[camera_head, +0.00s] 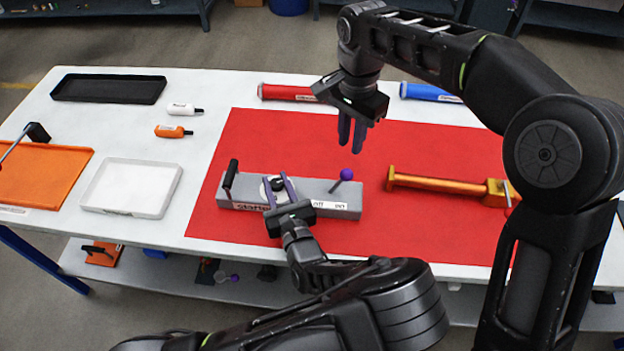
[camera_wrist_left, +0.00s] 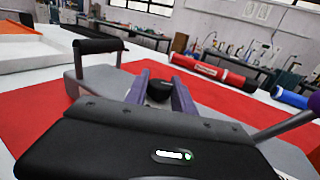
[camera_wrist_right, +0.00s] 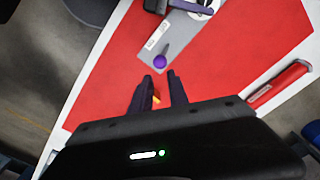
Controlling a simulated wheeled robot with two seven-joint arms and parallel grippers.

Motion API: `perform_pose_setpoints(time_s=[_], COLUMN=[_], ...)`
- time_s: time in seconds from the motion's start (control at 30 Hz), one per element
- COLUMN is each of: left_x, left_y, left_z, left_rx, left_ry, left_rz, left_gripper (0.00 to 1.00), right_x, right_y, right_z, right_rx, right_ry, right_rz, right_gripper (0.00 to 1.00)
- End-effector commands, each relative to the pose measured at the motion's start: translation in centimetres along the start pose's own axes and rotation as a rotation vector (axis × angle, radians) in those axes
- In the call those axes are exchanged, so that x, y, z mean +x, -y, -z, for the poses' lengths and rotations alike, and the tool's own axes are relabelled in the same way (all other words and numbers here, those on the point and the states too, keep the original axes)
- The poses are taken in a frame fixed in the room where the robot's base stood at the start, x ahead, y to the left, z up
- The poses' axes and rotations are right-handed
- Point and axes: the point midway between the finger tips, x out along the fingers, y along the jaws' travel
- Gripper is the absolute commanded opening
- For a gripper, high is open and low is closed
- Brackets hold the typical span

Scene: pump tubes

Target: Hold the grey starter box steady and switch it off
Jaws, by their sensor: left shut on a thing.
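The grey starter box (camera_head: 240,190) lies on the red mat, with a black handle (camera_head: 231,173) at its left end. Its lever with a purple ball (camera_head: 347,174) leans right, toward the end labelled "on"; "off" is printed left of that. My left gripper (camera_head: 279,184) is shut on a black knob on the box's top; the knob shows between its purple fingers in the left wrist view (camera_wrist_left: 160,90). My right gripper (camera_head: 352,140) is open and empty above the mat, behind the lever and apart from it. The ball also shows beyond its fingertips in the right wrist view (camera_wrist_right: 160,62).
An orange pump tube (camera_head: 440,184) lies right of the box. A red tube (camera_head: 288,92) and a blue tube (camera_head: 428,91) lie at the back. Left are a white tray (camera_head: 130,187), an orange tray (camera_head: 45,178), a black tray (camera_head: 108,88) and two small bottles.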

Motion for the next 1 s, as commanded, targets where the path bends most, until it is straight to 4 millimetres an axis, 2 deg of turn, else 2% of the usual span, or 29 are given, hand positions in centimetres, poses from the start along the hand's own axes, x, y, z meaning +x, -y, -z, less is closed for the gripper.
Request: perform_pose_setpoints(time_s=[0.03,0.17,0.23,0.33,0.4,0.5,0.6,0.7,0.8,0.9,1.0], left_x=[0.0,0.0,0.0,0.0,0.0,0.0,0.0,0.0,0.0,0.0,0.0], left_y=[0.0,0.0,0.0,0.0,0.0,0.0,0.0,0.0,0.0,0.0,0.0], left_z=[0.0,0.0,0.0,0.0,0.0,0.0,0.0,0.0,0.0,0.0,0.0], left_rx=[0.0,0.0,-0.001,-0.001,-0.001,0.0,0.0,0.0,0.0,0.0,0.0], left_ry=[0.0,0.0,0.0,-0.001,-0.001,-0.001,-0.001,-0.001,0.0,0.0,0.0], left_rz=[0.001,0.0,0.0,0.0,0.0,0.001,0.001,0.001,0.001,0.001,0.0], left_gripper=[0.0,0.0,0.0,0.0,0.0,0.0,0.0,0.0,0.0,0.0,0.0], right_x=[0.0,-0.8,-1.2,-0.8,0.0,1.4,2.4,3.4,4.3,4.4,4.4], right_y=[-0.1,-1.4,-3.4,-7.7,-10.6,-13.7,-15.3,-15.7,-14.9,-14.1,-14.0], right_z=[0.2,2.1,3.7,5.0,5.0,3.8,2.3,0.9,-0.2,0.1,0.5], right_rx=[0.006,0.051,0.102,0.226,0.384,0.684,1.03,1.374,1.646,1.789,1.838], right_ry=[0.001,-0.005,-0.002,0.061,0.143,0.289,0.45,0.61,0.736,0.785,0.792], right_rz=[0.0,0.016,0.017,0.028,0.063,0.129,0.193,0.23,0.223,0.222,0.22], right_gripper=[0.16,0.05,0.0,0.0,0.0,0.0,0.0,0.0,0.0,0.0,0.0])
